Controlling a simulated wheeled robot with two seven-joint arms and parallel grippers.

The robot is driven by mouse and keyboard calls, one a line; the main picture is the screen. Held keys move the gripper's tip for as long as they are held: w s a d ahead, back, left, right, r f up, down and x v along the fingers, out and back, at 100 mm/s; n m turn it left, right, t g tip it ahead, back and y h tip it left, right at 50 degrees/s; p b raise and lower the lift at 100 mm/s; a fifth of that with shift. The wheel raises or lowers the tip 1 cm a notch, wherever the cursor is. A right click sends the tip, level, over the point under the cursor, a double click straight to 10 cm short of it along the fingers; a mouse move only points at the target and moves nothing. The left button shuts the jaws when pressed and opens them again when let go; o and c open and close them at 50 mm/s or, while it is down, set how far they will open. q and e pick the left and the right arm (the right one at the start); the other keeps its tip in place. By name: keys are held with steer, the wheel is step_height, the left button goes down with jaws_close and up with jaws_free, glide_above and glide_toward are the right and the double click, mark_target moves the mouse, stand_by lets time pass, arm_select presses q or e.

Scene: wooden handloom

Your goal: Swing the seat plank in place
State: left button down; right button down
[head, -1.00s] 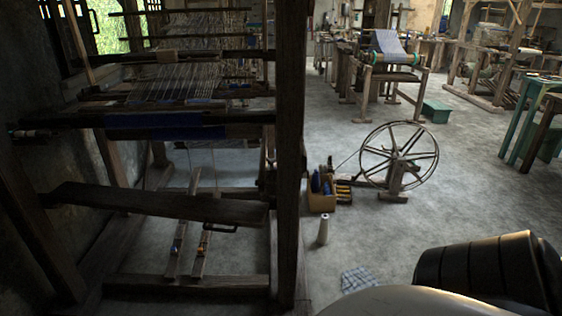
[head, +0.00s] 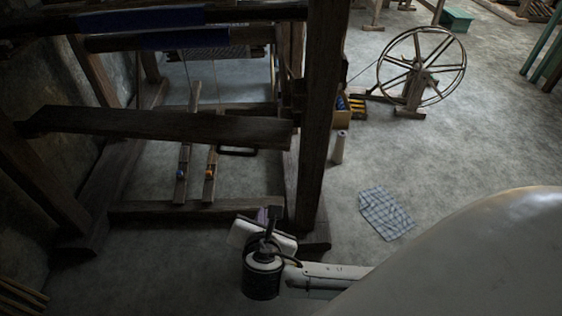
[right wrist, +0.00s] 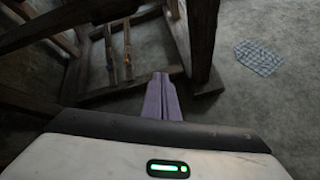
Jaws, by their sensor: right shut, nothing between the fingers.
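The seat plank (head: 150,124) is a dark wooden board across the front of the loom in the head view. Its right end lies by the loom's right post (head: 320,130), and a dark metal handle (head: 238,151) shows just below that end. In the right wrist view the plank (right wrist: 75,15) crosses the upper left. My right gripper (head: 268,214) is below and in front of the plank's right end, apart from it. In the right wrist view its purple fingers (right wrist: 162,78) are together and empty. My left gripper is not in view.
Two treadles (head: 184,165) stand beneath the plank inside the frame. A bottom beam (head: 165,208) runs behind my right gripper. A checked cloth (head: 385,213) lies on the floor at right, with a cone (head: 339,147) and a spinning wheel (head: 420,68) beyond. Open floor lies between.

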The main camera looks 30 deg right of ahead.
steer(key=w+d+r+n+t+h+b, duration=0.1)
steer(key=w+d+r+n+h, duration=0.25)
steer(key=r, duration=0.25)
steer(key=b, duration=0.4)
glide_toward(282, 146)
steer(key=shift+h, duration=0.35)
steer(key=x, duration=0.3)
steer(key=f+x, duration=0.1)
steer(key=x, duration=0.1)
steer(key=shift+a, duration=0.3)
steer(key=shift+w+d, duration=0.35)
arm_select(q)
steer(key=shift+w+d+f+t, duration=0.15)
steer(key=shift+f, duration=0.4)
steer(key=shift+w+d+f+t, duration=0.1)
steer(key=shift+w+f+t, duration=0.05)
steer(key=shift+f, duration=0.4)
arm_select(e)
steer(key=shift+w, duration=0.1)
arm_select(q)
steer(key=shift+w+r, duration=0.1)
arm_select(e)
steer(key=shift+d, duration=0.15)
